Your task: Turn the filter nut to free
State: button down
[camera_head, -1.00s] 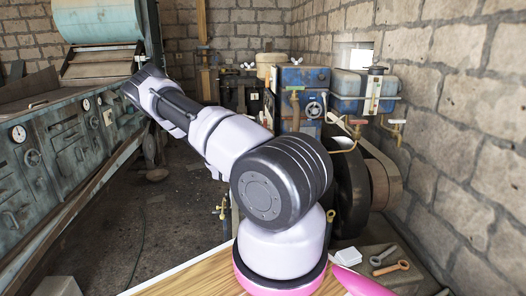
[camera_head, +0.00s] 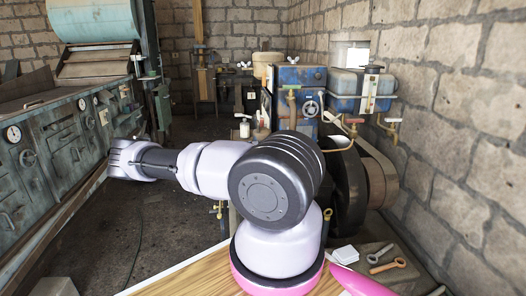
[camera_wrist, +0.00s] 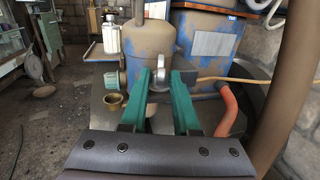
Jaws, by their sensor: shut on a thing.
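My gripper (camera_wrist: 160,80) shows in the wrist view as two green fingers with a narrow gap between the tips. It is shut on a small light-grey metal piece (camera_wrist: 158,74), which looks like the filter nut. This piece sits in front of a tan-grey rounded canister (camera_wrist: 150,38), and its lower part is hard to make out between the fingers. In the head view my arm reaches to the left, and the gripper is not visible there.
A brass cup (camera_wrist: 113,103) and a white bottle (camera_wrist: 111,38) stand left of the fingers. A red hose (camera_wrist: 229,108) and a blue box (camera_wrist: 208,42) are on the right. Wrenches (camera_head: 387,266) lie on the bench at right in the head view. Open floor lies left.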

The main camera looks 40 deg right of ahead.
dwell(0.6)
jog(key=c, duration=0.9)
grip_release()
jog(key=shift+c, duration=0.2)
jog(key=v, duration=1)
jog(key=shift+s+a, duration=0.2)
jog(key=shift+s, duration=0.2)
